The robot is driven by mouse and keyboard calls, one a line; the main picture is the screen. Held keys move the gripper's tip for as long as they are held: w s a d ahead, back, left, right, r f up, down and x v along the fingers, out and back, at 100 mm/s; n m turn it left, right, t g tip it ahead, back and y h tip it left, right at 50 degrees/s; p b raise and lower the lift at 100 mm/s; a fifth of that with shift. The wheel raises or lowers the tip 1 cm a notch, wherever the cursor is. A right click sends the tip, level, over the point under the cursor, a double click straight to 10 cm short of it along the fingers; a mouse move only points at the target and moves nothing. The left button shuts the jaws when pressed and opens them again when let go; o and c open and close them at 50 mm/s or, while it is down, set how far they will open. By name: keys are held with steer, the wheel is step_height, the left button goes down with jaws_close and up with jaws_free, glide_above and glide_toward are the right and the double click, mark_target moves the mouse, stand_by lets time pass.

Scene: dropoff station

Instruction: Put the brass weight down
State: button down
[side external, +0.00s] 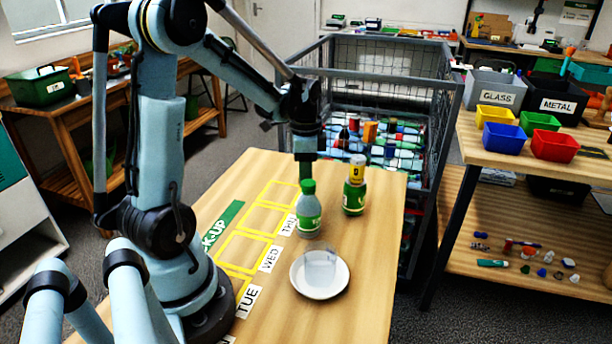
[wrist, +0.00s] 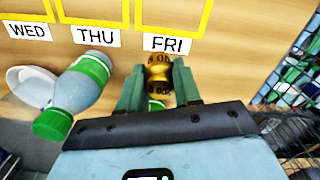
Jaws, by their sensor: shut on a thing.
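The brass weight (wrist: 158,74) is a gold-coloured piece with dark marks. In the wrist view it sits between the green fingers of my gripper (wrist: 159,92), which is shut on it, just below the FRI label (wrist: 167,44). In the side view my gripper (side external: 306,168) points straight down behind the green-capped bottle (side external: 308,214). The bottle hides the fingertips and the weight there, so I cannot tell whether the weight touches the table (side external: 370,285). The bottle also shows left of my gripper in the wrist view (wrist: 82,85).
A yellow-and-green can or stack (side external: 354,195) stands right of my gripper. A white plate (side external: 300,290) with a clear container (side external: 320,264) stands nearer the camera. Yellow-outlined boxes (side external: 243,250) line the table's left side. A wire cage (side external: 440,150) stands beyond the table.

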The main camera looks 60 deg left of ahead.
steer(key=shift+f, duration=2.25)
steer(key=shift+f, duration=0.1)
steer(key=c, duration=0.8)
jaws_free()
